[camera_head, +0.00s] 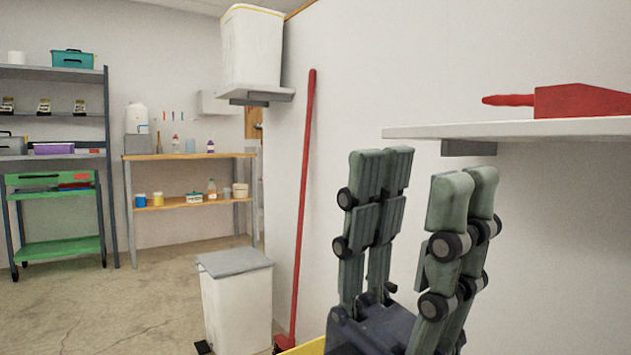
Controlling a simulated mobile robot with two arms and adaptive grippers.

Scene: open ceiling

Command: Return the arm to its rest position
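My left gripper (422,175) is large in the right half of the head view, with its grey-green fingers pointing up. The fingers stand apart, and only the white wall shows between them, so it is open and empty. It is close to the camera, in front of the wall and below the white wall shelf (520,130). Most of the arm behind it is below the picture's edge. My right gripper is not in view.
A red tool (580,101) lies on the wall shelf. A red pole (304,200) leans at the wall beside a white bin (237,305). A wooden-topped shelf (190,207), a green cart (60,248) and a grey rack (50,72) stand behind. Floor at left is clear.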

